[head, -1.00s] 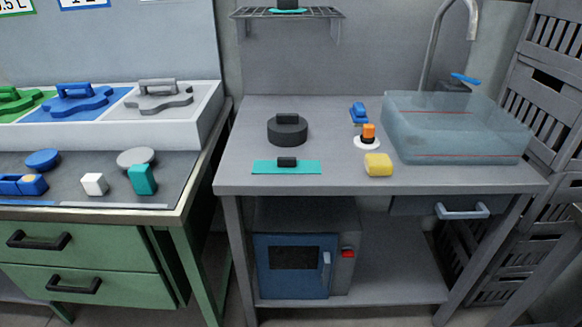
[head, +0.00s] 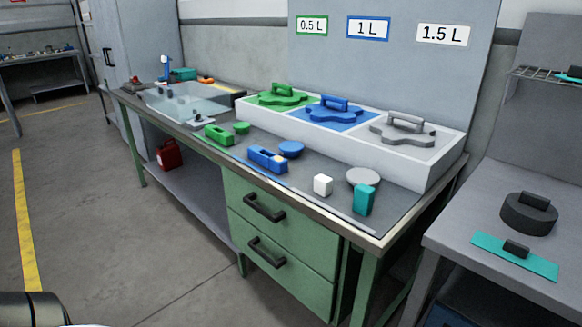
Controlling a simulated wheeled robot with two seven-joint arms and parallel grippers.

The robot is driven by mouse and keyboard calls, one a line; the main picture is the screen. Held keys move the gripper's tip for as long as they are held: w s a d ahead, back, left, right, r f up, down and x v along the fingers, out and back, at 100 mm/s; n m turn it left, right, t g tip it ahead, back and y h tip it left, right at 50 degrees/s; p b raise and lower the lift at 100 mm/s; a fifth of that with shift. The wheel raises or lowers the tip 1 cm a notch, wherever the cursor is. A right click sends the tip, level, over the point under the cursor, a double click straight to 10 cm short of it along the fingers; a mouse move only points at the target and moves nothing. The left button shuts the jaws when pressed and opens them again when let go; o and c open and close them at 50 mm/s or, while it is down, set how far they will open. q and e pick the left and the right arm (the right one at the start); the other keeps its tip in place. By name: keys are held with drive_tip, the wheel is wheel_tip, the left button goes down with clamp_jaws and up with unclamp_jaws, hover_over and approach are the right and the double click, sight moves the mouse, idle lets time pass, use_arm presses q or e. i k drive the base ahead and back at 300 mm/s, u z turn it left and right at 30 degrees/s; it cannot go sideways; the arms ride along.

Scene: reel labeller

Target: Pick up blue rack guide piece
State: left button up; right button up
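The blue rack guide piece (head: 335,113) is a flat lobed blue plate with a raised bar handle. It lies in the middle, blue-floored section of the white rack (head: 418,181) on the green workbench, below the "1 L" sign. A green guide piece (head: 281,96) lies in the section to its left and a grey one (head: 404,131) in the section to its right. Neither of my grippers shows in the head view. Only a dark rounded part, perhaps of my arm, shows at the bottom left corner.
A grey table (head: 452,221) stands at right. Floor (head: 120,220) at left is clear.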

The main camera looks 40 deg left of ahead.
sight(278, 164)
drive_tip(key=z, duration=0.3)
drive_tip(key=k, duration=0.2)
drive_tip(key=u, duration=0.65)
drive_tip(key=i, duration=0.1)
drive_tip(key=u, duration=1.35)
drive_tip(key=k, duration=0.4)
drive_tip(key=u, duration=1)
drive_tip(key=i, duration=1.5)
drive_tip(key=z, duration=0.7)
